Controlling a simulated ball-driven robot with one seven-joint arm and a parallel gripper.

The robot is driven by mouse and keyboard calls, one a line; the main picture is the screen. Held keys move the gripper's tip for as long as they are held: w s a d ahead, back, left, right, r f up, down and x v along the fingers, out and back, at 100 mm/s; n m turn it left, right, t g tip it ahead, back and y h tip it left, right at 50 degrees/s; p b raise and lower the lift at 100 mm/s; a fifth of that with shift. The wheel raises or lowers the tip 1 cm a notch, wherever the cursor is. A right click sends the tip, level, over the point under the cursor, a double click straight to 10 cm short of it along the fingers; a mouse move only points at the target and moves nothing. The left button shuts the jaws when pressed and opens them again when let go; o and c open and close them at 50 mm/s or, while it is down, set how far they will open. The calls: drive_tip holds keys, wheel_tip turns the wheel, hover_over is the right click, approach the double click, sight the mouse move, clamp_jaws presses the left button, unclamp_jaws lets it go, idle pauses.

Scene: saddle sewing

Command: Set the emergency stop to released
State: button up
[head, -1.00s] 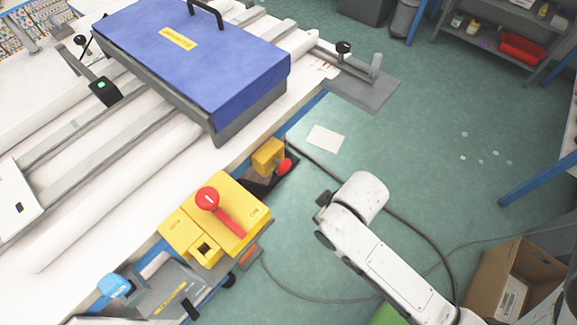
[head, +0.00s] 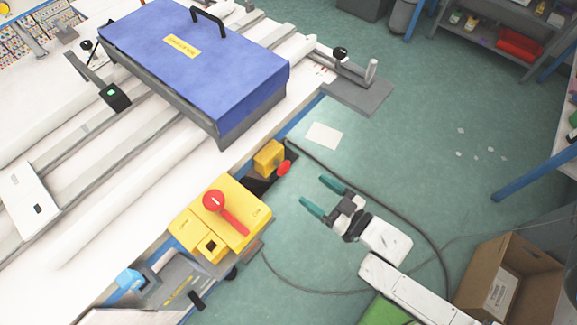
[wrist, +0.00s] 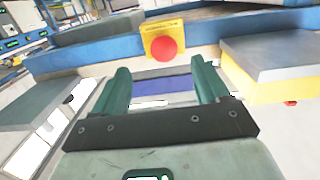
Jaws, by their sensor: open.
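The emergency stop is a red round button (head: 284,168) on a yellow box (head: 268,157), mounted at the table's front edge in the head view. In the wrist view the red button (wrist: 164,48) faces me on its yellow plate (wrist: 177,29), beyond and above the gap between the fingers. I cannot tell whether the button is pressed in or out. My gripper (head: 312,193) is open and empty, with two green fingers pointing toward the table edge, apart from the button and to its lower right. It also shows in the wrist view (wrist: 160,82).
A yellow switch box (head: 250,207) with a red lever (head: 233,224) sits left of my gripper. A blue-topped case (head: 200,65) lies on the white table. A dark cable (head: 405,215) runs on the floor. A cardboard box (head: 510,280) stands at lower right.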

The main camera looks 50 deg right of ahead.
sight(287, 169)
drive_tip(key=shift+t, duration=0.4)
drive_tip(key=w, duration=0.3)
drive_tip(key=w+p, duration=0.1)
drive_tip(key=w, duration=0.2)
drive_tip(key=w+r+p, duration=0.1)
drive_tip(key=w, duration=0.2)
drive_tip(key=shift+w+a, duration=0.1)
drive_tip(key=shift+w, duration=0.3)
drive_tip(key=shift+c, duration=0.3)
